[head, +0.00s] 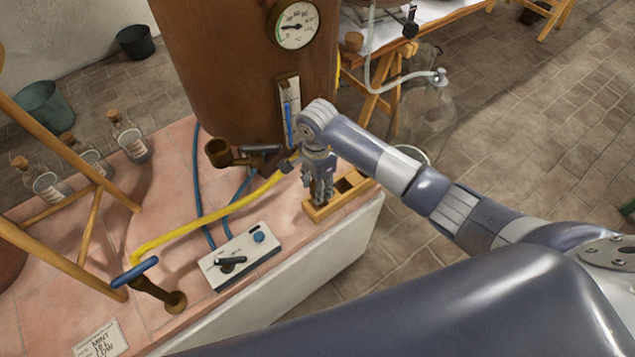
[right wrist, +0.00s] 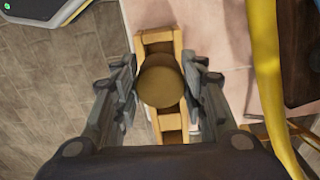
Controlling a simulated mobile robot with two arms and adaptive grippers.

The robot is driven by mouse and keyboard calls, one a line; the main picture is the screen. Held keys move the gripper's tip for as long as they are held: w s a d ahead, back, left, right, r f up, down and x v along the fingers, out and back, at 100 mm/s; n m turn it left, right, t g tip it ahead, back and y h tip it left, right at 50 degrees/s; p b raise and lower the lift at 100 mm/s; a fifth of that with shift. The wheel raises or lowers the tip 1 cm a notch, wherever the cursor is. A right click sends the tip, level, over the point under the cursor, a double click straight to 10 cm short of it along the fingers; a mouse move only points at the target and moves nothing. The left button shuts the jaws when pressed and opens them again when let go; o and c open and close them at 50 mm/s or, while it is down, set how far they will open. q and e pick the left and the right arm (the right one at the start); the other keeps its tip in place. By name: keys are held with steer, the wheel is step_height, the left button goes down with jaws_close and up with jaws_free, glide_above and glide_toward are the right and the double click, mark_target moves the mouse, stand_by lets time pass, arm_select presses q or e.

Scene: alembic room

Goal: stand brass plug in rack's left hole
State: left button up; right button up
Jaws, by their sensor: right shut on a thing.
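The brass plug (right wrist: 162,86) shows in the right wrist view as a round, dull brass top between the fingers. My right gripper (right wrist: 165,93) is shut on its sides. In the head view my right gripper (head: 320,195) points down at the left part of the wooden rack (head: 343,203) and hides the plug. The rack (right wrist: 177,136) also lies beneath the plug in the right wrist view, with openings showing on both sides of it. I cannot tell whether the plug's lower end is inside a hole or above it. My left gripper is not in view.
The rack stands near the edge of the pink tiled bench (head: 310,232). Beside it are a copper vessel (head: 235,70), a yellow hose (head: 205,228), a brass spout (head: 220,152) and a switch box (head: 240,257). Corked bottles (head: 130,140) stand at the left.

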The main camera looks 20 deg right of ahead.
arm_select(q)
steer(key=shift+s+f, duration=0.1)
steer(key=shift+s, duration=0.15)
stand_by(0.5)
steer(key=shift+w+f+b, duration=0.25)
steer(key=shift+b, duration=0.05)
arm_select(e)
steer(key=shift+f, duration=0.25)
